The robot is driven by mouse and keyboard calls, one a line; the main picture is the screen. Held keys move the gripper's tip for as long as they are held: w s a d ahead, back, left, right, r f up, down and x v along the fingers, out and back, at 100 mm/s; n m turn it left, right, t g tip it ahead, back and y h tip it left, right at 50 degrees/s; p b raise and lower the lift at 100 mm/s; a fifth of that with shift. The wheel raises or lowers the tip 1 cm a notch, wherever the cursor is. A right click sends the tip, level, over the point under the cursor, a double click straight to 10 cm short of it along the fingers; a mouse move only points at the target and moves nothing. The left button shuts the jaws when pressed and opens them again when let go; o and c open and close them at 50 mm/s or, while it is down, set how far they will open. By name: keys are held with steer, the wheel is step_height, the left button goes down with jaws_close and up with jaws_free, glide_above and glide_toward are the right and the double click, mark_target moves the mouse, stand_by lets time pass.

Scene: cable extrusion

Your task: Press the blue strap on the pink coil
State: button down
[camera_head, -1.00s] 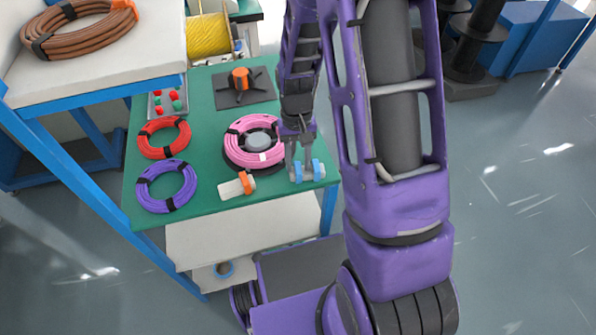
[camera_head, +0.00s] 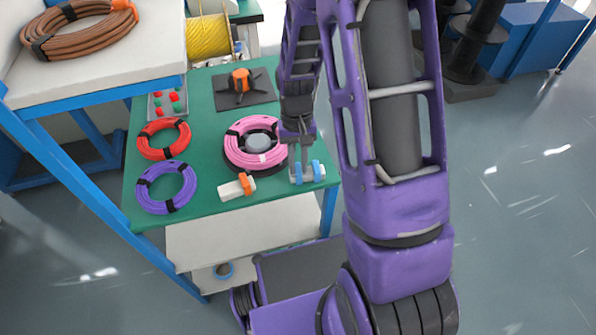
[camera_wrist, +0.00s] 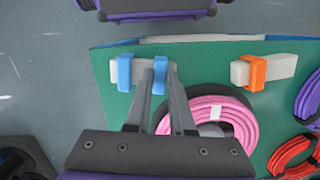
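The pink coil (camera_head: 240,157) lies around a grey hub on the green table, with a pale band on it; it also shows in the wrist view (camera_wrist: 232,114). A white block beside it bears two blue straps, a nearer one (camera_wrist: 161,69) and an outer one (camera_wrist: 124,71). The block and straps also show in the head view, with the outer strap (camera_head: 317,171) at the right. My gripper (camera_wrist: 160,80) points down at the block, its fingers on either side of the blue strap nearer the coil and apparently closed on it. The strap still sits at the block.
A white block with an orange strap (camera_head: 246,184) lies left of my gripper. Purple (camera_head: 148,201) and red (camera_head: 150,148) coils lie at the table's left. A dark plate with an orange-topped stand (camera_head: 240,80) is behind. Bare green table shows between them.

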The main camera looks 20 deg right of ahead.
steer(key=shift+r+p, duration=2.15)
steer(key=shift+r, duration=0.65)
step_height(320, 180, up, 2)
steer(key=shift+r+p, duration=0.25)
steer(key=shift+p, duration=0.1)
steer(key=shift+w, duration=0.1)
